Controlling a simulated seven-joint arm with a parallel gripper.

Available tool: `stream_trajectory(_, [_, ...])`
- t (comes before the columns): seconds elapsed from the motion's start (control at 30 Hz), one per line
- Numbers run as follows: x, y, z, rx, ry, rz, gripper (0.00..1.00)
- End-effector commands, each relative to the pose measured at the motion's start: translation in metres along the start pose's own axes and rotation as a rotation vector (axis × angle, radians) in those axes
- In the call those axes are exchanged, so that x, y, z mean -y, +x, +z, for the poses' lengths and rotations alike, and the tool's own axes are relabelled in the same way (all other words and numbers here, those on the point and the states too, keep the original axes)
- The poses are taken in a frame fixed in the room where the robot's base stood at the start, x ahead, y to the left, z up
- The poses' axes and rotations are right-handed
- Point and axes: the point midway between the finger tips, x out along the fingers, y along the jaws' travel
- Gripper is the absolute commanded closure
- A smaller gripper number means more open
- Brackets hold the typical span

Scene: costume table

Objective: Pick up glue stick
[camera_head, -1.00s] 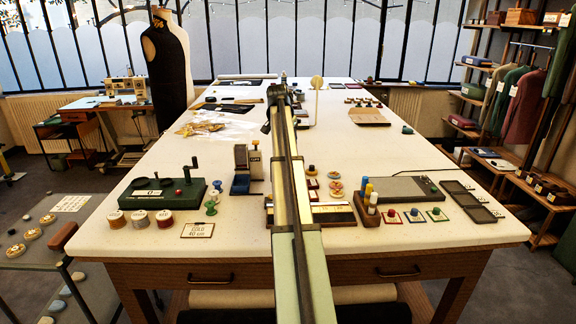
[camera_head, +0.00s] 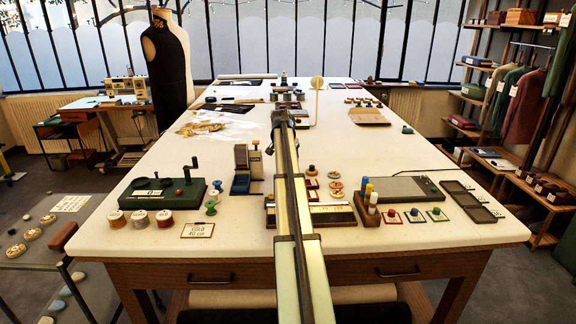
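I cannot pick out a glue stick with certainty. Small upright sticks with blue, yellow and white parts (camera_head: 369,190) stand in a brown wooden block (camera_head: 367,213) right of my arm, near the table's front; they are too small to identify. My arm runs from the bottom edge up the middle of the picture and covers a strip of the table. My gripper's fingers do not show, so I cannot see what is between them.
Bare surface lies left of centre. A dark mannequin (camera_head: 170,65) stands at the back left.

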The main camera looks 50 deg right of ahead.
Motion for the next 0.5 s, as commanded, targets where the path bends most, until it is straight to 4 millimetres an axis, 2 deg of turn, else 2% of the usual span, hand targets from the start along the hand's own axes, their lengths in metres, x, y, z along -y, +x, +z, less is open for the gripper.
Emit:
stream_trajectory(0.17, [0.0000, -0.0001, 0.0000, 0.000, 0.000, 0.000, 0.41])
stream_trajectory(0.5, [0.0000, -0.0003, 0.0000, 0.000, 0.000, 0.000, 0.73])
